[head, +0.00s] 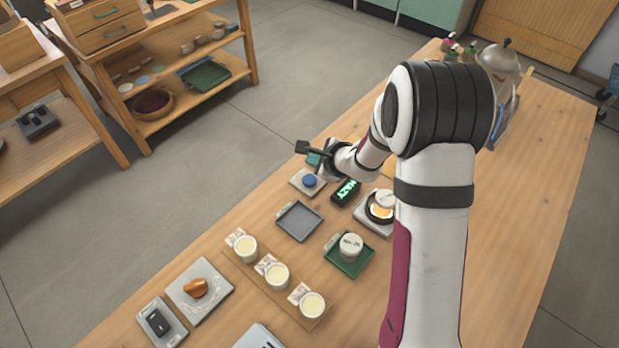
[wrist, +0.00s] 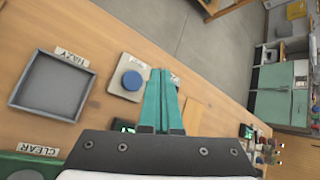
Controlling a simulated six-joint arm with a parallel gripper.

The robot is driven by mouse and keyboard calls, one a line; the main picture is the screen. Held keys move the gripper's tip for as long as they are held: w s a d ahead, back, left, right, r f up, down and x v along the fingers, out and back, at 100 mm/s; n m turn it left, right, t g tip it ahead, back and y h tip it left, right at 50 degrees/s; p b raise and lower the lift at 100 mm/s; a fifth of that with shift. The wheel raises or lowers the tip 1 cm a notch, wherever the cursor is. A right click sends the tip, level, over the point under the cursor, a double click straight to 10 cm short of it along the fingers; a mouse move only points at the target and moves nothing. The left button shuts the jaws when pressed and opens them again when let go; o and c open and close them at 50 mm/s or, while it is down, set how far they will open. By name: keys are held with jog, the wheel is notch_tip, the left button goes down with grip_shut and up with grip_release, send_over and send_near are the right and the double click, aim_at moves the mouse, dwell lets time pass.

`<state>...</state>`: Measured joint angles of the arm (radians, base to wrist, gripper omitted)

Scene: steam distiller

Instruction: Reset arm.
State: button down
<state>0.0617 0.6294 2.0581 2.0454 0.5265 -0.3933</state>
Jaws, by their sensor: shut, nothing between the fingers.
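My gripper (head: 314,159) is at the far end of my arm, above the table near the blue button (head: 309,180) on its pale base. In the wrist view its teal fingers (wrist: 163,98) are together with nothing between them. The blue button (wrist: 131,80) shows just left of the fingertips there; I cannot tell the height of the fingers above the table.
An empty grey tray (head: 299,221), labelled HAZY in the wrist view, lies nearby. A green tray (head: 337,262) holds a lidded pale jar (head: 350,246). A glowing burner (head: 379,210), three cream-filled cups (head: 277,276), an amber lump (head: 195,288) and a metal kettle (head: 498,62) stand on the table.

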jog(key=shift+r, duration=0.1)
dwell(0.4)
jog(key=s+a+r+n+g+y, duration=0.2)
jog(key=s+a+r+n, duration=0.25)
jog(key=s+r, duration=0.3)
jog(key=s+a+r+n+g+y, duration=0.2)
jog(key=s+a+r+n, duration=0.2)
jog(key=s+r+n, duration=0.4)
jog(key=s+d+f+n+g+h, duration=0.1)
jog(key=s+d, duration=0.4)
jog(key=s, duration=0.5)
jog(key=s+d+f+n+g+h, duration=0.1)
jog(key=s+d+h, duration=0.4)
jog(key=s, duration=0.6)
jog(key=shift+f+n+g, duration=0.4)
jog(key=shift+n+g, duration=0.35)
jog(key=shift+g, duration=0.45)
jog(key=shift+d, duration=0.1)
